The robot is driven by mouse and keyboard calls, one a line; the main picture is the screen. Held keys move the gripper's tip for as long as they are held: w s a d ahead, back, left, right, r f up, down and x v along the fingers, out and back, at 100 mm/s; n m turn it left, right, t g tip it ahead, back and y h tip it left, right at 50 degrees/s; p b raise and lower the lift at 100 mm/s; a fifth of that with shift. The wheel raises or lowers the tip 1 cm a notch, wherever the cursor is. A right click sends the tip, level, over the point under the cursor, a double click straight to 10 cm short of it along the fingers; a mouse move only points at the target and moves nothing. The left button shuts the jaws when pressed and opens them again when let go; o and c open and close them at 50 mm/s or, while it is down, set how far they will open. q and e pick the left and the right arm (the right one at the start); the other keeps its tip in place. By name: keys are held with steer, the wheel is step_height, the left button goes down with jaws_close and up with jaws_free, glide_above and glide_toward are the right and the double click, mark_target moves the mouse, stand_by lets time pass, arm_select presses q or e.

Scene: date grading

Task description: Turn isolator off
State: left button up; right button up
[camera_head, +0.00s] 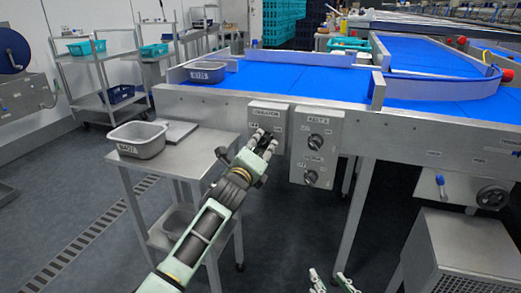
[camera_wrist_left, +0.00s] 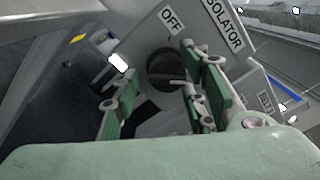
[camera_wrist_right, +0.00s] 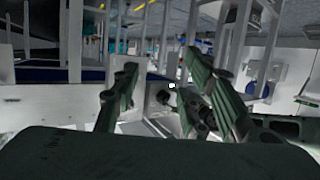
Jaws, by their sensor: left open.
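The isolator box (camera_head: 268,112), a grey box, is fixed to the front of the conveyor frame. In the left wrist view its round black knob (camera_wrist_left: 167,68) shows below an OFF label (camera_wrist_left: 170,18), beside the ISOLATOR label (camera_wrist_left: 224,22). My left gripper (camera_head: 264,140) is in front of the box and hides the knob in the head view. Its fingers are open; in the left wrist view the knob appears between them, close to the right-hand finger. Whether they touch it I cannot tell. My right gripper (camera_head: 331,281) is open and empty, low at the bottom of the head view.
A second control box (camera_head: 316,146) with two black knobs stands right of the isolator. A steel side table (camera_head: 188,150) holds a grey tub (camera_head: 138,140) on the left. A crank wheel (camera_head: 492,197) is at right. The blue conveyor (camera_head: 270,78) runs above.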

arm_select(q)
steer(key=shift+w+d, duration=0.1)
steer(key=shift+w, duration=0.2)
arm_select(e)
steer(key=shift+w+a+r+t, duration=0.1)
steer(key=shift+w+r+t, duration=0.1)
steer(key=shift+r, duration=0.15)
steer(key=shift+w+a+r+t, duration=0.1)
steer(key=shift+r+t, duration=0.1)
steer(key=shift+r, duration=0.1)
arm_select(q)
steer(key=shift+c, duration=0.5)
